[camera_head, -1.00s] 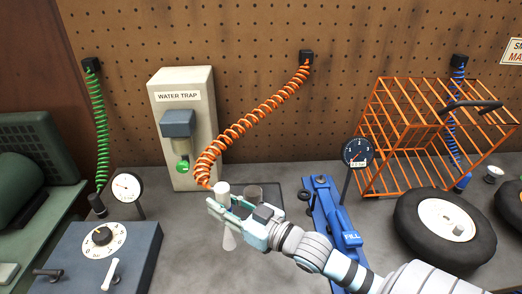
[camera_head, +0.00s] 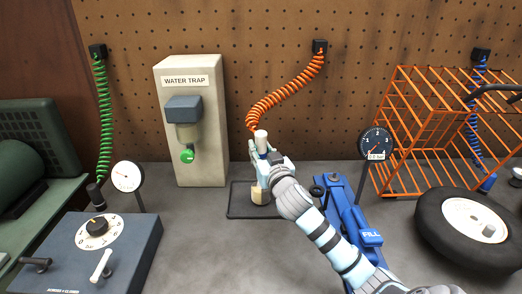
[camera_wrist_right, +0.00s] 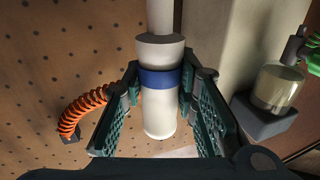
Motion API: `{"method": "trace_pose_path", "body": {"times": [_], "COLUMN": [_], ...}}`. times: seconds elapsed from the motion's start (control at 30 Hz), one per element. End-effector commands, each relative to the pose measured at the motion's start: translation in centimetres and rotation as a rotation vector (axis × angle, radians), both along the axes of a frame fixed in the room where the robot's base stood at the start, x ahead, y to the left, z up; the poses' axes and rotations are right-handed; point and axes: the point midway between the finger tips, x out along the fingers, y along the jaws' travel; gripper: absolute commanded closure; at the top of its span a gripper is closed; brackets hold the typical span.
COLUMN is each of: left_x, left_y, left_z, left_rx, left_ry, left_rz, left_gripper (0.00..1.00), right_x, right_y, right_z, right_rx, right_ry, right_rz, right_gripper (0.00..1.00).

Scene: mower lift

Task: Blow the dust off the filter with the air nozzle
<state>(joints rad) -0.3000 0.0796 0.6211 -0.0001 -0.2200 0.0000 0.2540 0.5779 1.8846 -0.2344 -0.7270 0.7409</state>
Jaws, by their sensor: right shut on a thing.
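The air nozzle (camera_head: 262,143) is a white cylinder at the end of the orange coiled hose. My right gripper (camera_head: 259,160) is shut on it above the dark tray. In the right wrist view the nozzle (camera_wrist_right: 160,112) has a blue band and sits between the green fingers of my gripper (camera_wrist_right: 158,95). A beige cylinder (camera_head: 259,197) shows just below the gripper, over the tray (camera_head: 240,211). It may be the filter; the gripper hides its upper part, and I cannot tell whether the nozzle touches it. Dust cannot be made out. My left gripper is out of view.
The water trap (camera_head: 213,120) stands behind left, against the pegboard. A blue-grey control box (camera_head: 130,245) with a dial is at front left. A blue jack-like tool (camera_head: 368,236), a gauge (camera_head: 376,145), a wheel (camera_head: 430,222) and an orange cage (camera_head: 400,80) are right.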

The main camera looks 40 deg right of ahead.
Motion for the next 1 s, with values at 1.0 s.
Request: {"method": "trace_pose_path", "body": {"times": [1.0], "left_x": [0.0], "left_y": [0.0], "left_z": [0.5], "left_rx": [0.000], "left_ry": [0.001], "left_rz": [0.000], "left_gripper": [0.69], "right_x": [-0.6], "right_y": [-0.8], "right_z": [0.2], "right_rx": [-0.001], "right_ry": [-0.002], "right_rz": [0.002], "right_gripper": [1.00]}}
